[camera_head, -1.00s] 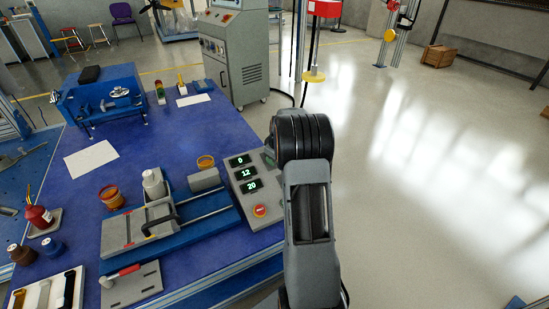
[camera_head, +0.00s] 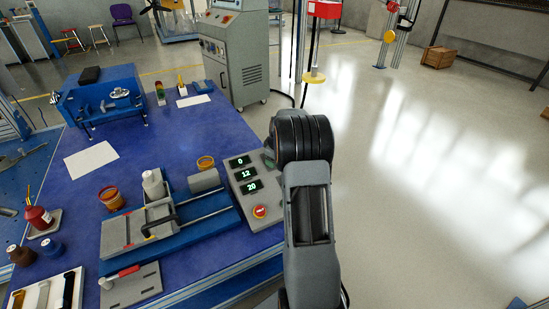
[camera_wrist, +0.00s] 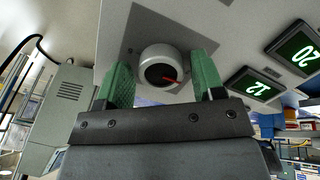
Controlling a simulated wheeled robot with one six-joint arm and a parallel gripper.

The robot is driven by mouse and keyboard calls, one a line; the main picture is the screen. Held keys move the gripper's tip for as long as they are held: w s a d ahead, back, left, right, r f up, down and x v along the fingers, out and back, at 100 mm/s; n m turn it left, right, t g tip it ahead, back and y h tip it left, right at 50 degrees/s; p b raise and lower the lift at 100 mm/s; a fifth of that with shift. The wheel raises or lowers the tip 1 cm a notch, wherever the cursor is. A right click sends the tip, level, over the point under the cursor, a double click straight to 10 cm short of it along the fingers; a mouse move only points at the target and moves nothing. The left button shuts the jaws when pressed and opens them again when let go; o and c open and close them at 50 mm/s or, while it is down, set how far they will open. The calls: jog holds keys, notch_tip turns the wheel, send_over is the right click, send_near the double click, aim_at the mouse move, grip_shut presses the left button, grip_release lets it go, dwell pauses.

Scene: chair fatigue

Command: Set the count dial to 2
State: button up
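The control box (camera_head: 244,192) stands at the table's right edge, its green displays reading 0, 12 and 20 from back to front. In the wrist view, the round grey dial (camera_wrist: 160,66) has a red pointer mark on its dark face. My gripper (camera_wrist: 162,75) has its two green fingers spread, one on each side of the dial. The wrist view also shows the 12 and 20 displays upside down. In the head view, my arm hides the dial and most of my gripper.
A red button (camera_head: 260,211) sits at the front of the control box. A blue fixture with a grey clamp block (camera_head: 128,232) stands to its left. A grey cabinet (camera_head: 236,62) stands behind the table. The floor on the right is open.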

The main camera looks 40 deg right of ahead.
jog(key=shift+o, duration=0.7)
jog(key=p+v, duration=0.4)
jog(key=v, duration=1)
jog(key=shift+f, duration=0.1)
